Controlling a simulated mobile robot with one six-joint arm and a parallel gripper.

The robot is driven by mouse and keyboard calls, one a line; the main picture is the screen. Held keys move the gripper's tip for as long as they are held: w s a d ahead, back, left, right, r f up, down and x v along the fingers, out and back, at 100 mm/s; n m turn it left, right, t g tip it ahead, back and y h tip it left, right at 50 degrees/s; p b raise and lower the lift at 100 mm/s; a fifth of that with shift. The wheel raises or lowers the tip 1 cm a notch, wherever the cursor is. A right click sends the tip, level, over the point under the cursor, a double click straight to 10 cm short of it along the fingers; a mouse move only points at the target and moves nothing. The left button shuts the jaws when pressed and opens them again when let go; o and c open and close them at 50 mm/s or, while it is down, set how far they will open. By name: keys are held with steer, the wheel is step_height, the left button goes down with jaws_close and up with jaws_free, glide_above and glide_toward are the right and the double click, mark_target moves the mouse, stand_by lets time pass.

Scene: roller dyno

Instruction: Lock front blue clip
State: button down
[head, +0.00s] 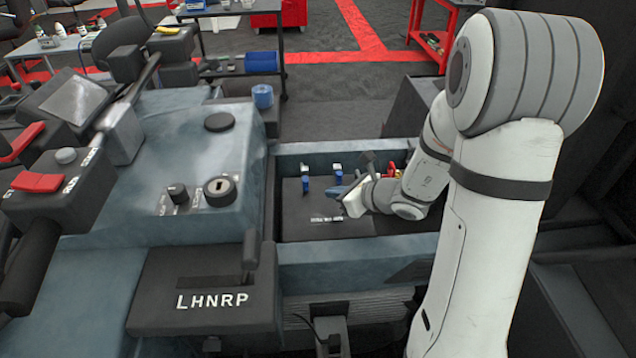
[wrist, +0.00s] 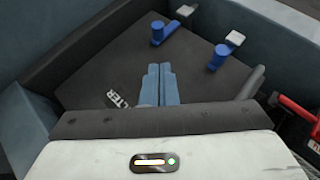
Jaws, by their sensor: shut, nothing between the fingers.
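Two blue clips sit on a dark lid (head: 300,215) inside the recessed tray. In the head view one clip is at the left (head: 305,184) and the other at the right (head: 338,178), each with a small white piece at its far end. The wrist view shows the clips at the upper middle (wrist: 158,34) and upper right (wrist: 219,56). Which one is the front clip I cannot tell. My gripper (wrist: 158,84) has its two blue-grey fingers pressed together and empty. It is over the lid, apart from both clips in the wrist view.
The tray wall (head: 350,250) encloses the lid. Red and yellow parts (head: 391,170) are beside my wrist at the right. A console with a shift lever (head: 250,258) and a key switch (head: 220,191) stands to the left.

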mark_target(319, 190)
steer(key=w+a, duration=0.2)
steer(key=w+a+f, duration=0.1)
steer(key=w+a, duration=0.1)
steer(key=shift+w, duration=0.15)
steer(key=shift+w, duration=1.1)
steer(key=shift+r, duration=0.1)
steer(key=shift+s+d, duration=1.2)
steer(key=v, duration=1)
steer(key=shift+s+d, duration=0.25)
steer(key=shift+s, duration=0.05)
